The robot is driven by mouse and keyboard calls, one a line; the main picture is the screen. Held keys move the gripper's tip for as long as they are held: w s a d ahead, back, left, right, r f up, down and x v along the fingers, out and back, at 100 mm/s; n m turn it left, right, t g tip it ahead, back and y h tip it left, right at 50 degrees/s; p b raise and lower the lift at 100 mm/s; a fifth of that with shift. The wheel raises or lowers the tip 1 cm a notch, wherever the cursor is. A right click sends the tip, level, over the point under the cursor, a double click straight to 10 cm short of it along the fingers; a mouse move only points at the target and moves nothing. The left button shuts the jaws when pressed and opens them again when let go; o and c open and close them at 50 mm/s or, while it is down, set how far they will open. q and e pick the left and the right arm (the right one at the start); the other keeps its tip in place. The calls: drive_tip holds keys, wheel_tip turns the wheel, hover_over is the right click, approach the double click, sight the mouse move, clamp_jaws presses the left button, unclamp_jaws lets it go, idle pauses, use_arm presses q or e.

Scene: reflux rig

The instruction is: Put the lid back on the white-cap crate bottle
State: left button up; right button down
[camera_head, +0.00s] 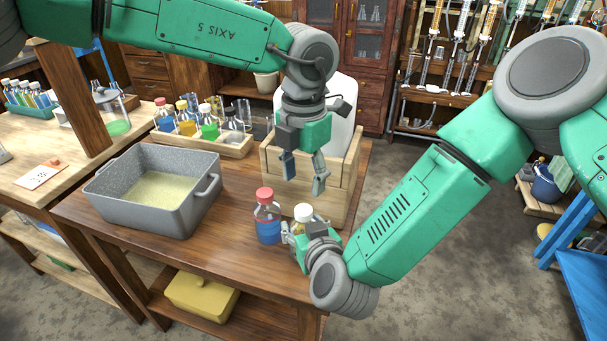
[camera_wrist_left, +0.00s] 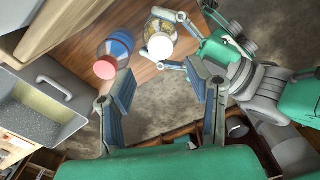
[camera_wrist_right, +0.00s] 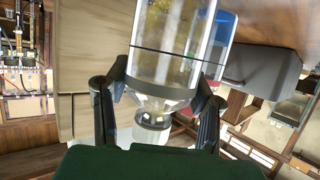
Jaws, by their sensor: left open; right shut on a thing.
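A clear bottle with pale yellow content (camera_wrist_left: 163,21) stands at the front table edge. Its white cap (camera_head: 303,212) shows at the top in the head and left wrist views; how firmly it sits cannot be told. My right gripper (camera_head: 301,233) is shut around this bottle (camera_wrist_right: 170,65), near the neck in the right wrist view. My left gripper (camera_head: 304,174) is open and empty, above the bottle. In the left wrist view, the white cap (camera_wrist_left: 160,47) is beyond its open fingers (camera_wrist_left: 168,92). A small crate (camera_head: 238,149) holds several capped bottles, including a green one with a white cap.
A red-capped blue bottle (camera_head: 267,219) stands immediately left of the held bottle. A wooden box (camera_head: 335,200) with a large white container (camera_head: 341,112) stands behind. A grey tub (camera_head: 150,207) sits to the left. The table's right edge is close to my right gripper.

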sight(303, 209)
use_arm(q)
wheel_tip(303, 209, down, 8)
drive_tip(key=shift+r, duration=0.1)
idle(0.4)
clamp_jaws()
drive_tip(key=shift+o, duration=0.8)
unclamp_jaws()
